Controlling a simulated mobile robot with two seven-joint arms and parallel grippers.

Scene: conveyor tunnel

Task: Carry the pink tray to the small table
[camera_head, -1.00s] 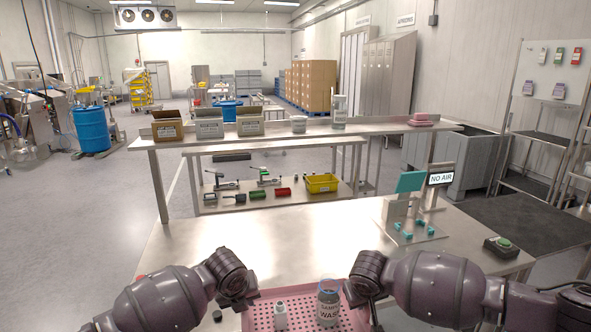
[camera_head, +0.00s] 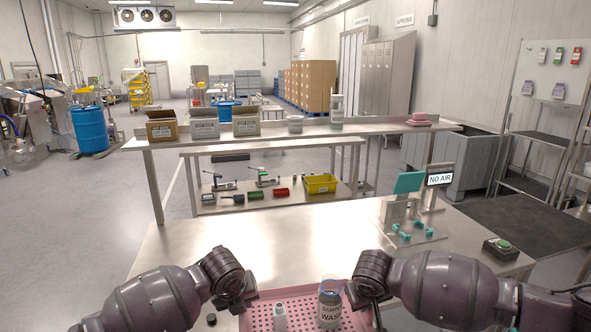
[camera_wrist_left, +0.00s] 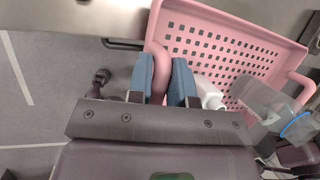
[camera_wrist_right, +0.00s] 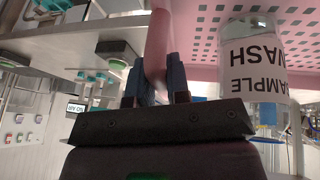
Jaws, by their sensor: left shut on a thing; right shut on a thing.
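The pink tray (camera_head: 297,312) is at the bottom of the head view, at the near side of the steel worktable. It holds a white bottle (camera_head: 280,314) and a clear jar (camera_head: 330,302) labelled SAMPLE WASH. My left gripper (camera_wrist_left: 166,78) is shut on the tray's left handle (camera_wrist_left: 157,62); its blue finger pads show on both sides of it. My right gripper (camera_wrist_right: 158,82) is shut on the other handle (camera_wrist_right: 157,45). In the head view my forearms hide both handles. I cannot tell whether the tray touches the worktable.
The steel worktable (camera_head: 270,235) has a broad bare surface ahead. A teal fixture with a NO AIR sign (camera_head: 440,178) and a green button box (camera_head: 500,249) stand on its right. A raised shelf (camera_head: 260,140) bears several boxes. Open floor (camera_head: 90,220) lies left.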

